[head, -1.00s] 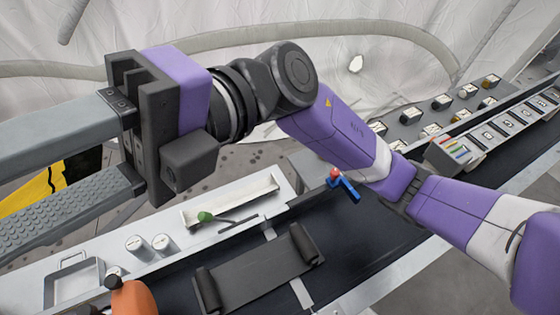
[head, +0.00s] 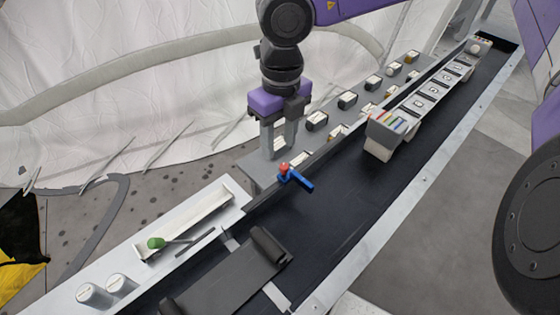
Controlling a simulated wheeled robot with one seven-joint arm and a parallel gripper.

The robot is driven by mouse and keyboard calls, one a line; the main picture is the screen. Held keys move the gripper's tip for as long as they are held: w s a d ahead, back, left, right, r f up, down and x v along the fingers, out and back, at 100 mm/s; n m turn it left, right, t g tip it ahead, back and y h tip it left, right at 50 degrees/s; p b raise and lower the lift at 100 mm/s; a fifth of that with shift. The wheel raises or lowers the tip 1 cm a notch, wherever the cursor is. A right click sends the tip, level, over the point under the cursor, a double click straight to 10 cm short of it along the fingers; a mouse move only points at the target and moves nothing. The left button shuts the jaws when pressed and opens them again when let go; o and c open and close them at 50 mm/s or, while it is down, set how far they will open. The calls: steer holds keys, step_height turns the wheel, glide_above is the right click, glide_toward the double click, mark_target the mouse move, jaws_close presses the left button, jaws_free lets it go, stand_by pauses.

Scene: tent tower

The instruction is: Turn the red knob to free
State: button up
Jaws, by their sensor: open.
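The red knob (head: 284,168) is a small red piece at the base end of a blue lever (head: 299,180) beside the dark conveyor belt, in the head view. The blue lever points to the lower right, over the belt. My gripper (head: 279,150) points down with its two grey fingers apart and nothing seen between them. In the picture its fingertips lie just above the red knob; I cannot tell the gap in depth or whether they touch it. Any marking for free is too small to read.
A green-tipped lever (head: 157,243) lies by a pale tray at the left. Two white cylinders (head: 108,288) stand on the lower-left ledge. A grey panel with several labelled blocks (head: 347,100) is behind the belt. A white unit with coloured strips (head: 388,130) stands on the belt.

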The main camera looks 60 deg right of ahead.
mark_target(284, 166)
steer(key=shift+s+d, duration=0.2)
steer(key=shift+d, duration=0.45)
steer(key=shift+d+f, duration=0.1)
steer(key=shift+f, duration=0.25)
steer(key=shift+f+p, duration=0.4)
steer(key=shift+f, duration=3.15)
jaws_close()
